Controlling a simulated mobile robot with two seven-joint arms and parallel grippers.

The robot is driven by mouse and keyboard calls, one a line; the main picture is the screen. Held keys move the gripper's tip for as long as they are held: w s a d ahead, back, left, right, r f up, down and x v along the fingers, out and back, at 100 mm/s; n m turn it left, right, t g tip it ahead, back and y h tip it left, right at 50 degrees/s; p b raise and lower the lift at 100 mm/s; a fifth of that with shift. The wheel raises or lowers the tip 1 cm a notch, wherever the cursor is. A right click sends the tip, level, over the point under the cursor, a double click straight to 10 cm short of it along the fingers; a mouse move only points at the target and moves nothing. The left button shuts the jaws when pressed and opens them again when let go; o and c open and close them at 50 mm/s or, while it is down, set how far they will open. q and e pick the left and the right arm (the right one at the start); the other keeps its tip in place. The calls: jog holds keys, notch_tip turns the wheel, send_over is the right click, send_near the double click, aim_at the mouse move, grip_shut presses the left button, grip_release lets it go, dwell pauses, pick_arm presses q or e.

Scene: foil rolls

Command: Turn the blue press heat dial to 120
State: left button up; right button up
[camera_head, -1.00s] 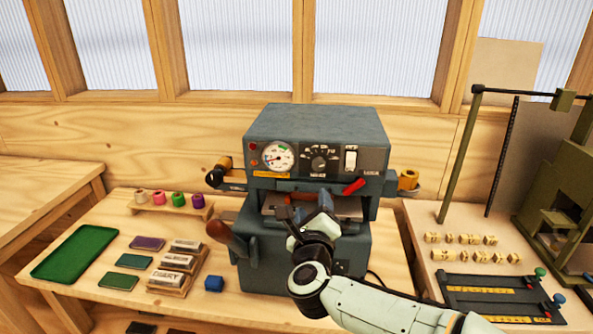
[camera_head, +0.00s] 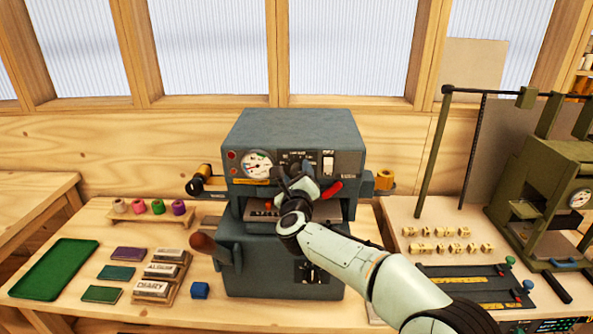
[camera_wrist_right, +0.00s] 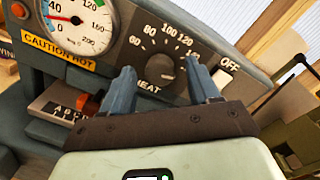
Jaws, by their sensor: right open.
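The blue press (camera_head: 295,135) stands on the table in the middle of the head view. Its round dark heat dial (camera_wrist_right: 160,78) shows in the right wrist view, on a black panel marked 60, 80, 100, 120 and more, with "HEAT" below. I cannot read exactly which number its pointer marks. My right gripper (camera_head: 293,178) is at the press front and hides most of the dial in the head view. In the right wrist view my right gripper (camera_wrist_right: 163,70) is open, with one finger on either side of the dial; contact is unclear. My left gripper is not in view.
A gauge (camera_head: 257,164) lies left of the dial and a power switch (camera_head: 328,164) right of it. A wooden-knobbed handle (camera_head: 203,243) sticks out left. A green machine (camera_head: 550,200) stands at the right.

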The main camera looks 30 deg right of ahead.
jog(key=shift+w+d, duration=0.15)
jog(key=shift+w, duration=0.1)
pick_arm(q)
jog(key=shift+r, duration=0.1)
pick_arm(e)
jog(key=c, duration=1)
jog(key=shift+c, duration=0.2)
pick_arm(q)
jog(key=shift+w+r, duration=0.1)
pick_arm(e)
jog(key=shift+n, duration=0.3)
jog(key=n+p, duration=0.1)
jog(key=n, duration=0.4)
jog(key=shift+p, duration=0.35)
pick_arm(q)
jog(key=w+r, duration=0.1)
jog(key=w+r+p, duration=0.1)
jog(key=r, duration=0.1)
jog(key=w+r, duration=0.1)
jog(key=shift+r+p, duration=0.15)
jog(key=shift+p, duration=0.25)
pick_arm(e)
jog(key=n, duration=0.5)
jog(key=shift+n+g, duration=0.3)
jog(key=shift+n, duration=0.1)
jog(key=shift+f, duration=0.1)
